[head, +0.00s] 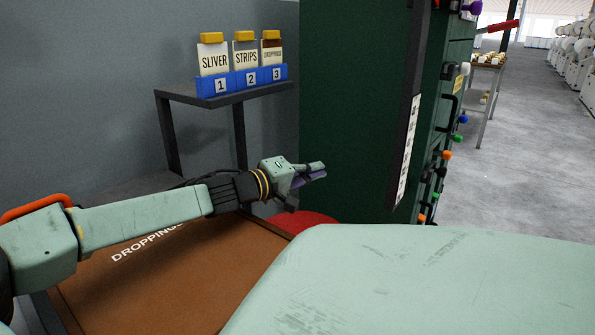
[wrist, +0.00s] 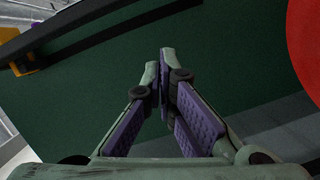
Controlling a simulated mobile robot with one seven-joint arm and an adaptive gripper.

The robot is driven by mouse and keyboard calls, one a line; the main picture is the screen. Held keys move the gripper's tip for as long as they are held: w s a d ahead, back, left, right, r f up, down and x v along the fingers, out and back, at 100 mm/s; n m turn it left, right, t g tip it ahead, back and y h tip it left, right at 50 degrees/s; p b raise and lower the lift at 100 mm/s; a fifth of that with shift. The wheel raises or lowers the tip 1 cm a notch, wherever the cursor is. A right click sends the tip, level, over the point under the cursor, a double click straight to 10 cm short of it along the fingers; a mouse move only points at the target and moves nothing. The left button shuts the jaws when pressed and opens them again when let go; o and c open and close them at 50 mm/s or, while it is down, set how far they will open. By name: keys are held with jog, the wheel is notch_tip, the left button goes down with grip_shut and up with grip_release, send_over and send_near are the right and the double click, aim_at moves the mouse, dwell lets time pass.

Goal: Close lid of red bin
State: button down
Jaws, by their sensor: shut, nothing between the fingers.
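A red rounded shape (head: 300,219), which may be the red bin or its lid, shows behind the brown box in the head view. My mint-green body hides much of it, and I cannot tell whether its lid is open. A flat red round surface (wrist: 305,45) fills the right edge of the wrist view. My gripper (head: 318,171) is above and slightly to the right of the red shape in the head view, near the dark green cabinet. In the wrist view my gripper (wrist: 168,65) has its purple-padded fingers together with nothing between them, apart from the red surface.
A brown box (head: 170,285) marked DROPPINGS lies under my arm. The dark green cabinet (head: 355,110) stands behind my gripper, with coloured knobs along its right side. A shelf (head: 215,99) at the wall bears blue numbered holders (head: 240,82). Open floor (head: 510,160) lies at right.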

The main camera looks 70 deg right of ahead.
jog(key=shift+s+a+f+m+t+b, duration=0.2)
jog(key=shift+s+a+f+m+b, duration=0.05)
jog(key=shift+s+f+m+b, duration=0.5)
jog(key=shift+s+a+f+m+t+b, duration=0.25)
jog(key=shift+s+f+m+b, duration=0.4)
jog(key=shift+s, duration=0.2)
notch_tip(320, 180, up, 5)
jog(key=s+p, duration=0.1)
jog(key=p, duration=0.2)
jog(key=s+a+b+v, duration=0.1)
jog(key=s+v, duration=0.1)
jog(key=v, duration=0.8)
jog(key=shift+r, duration=0.1)
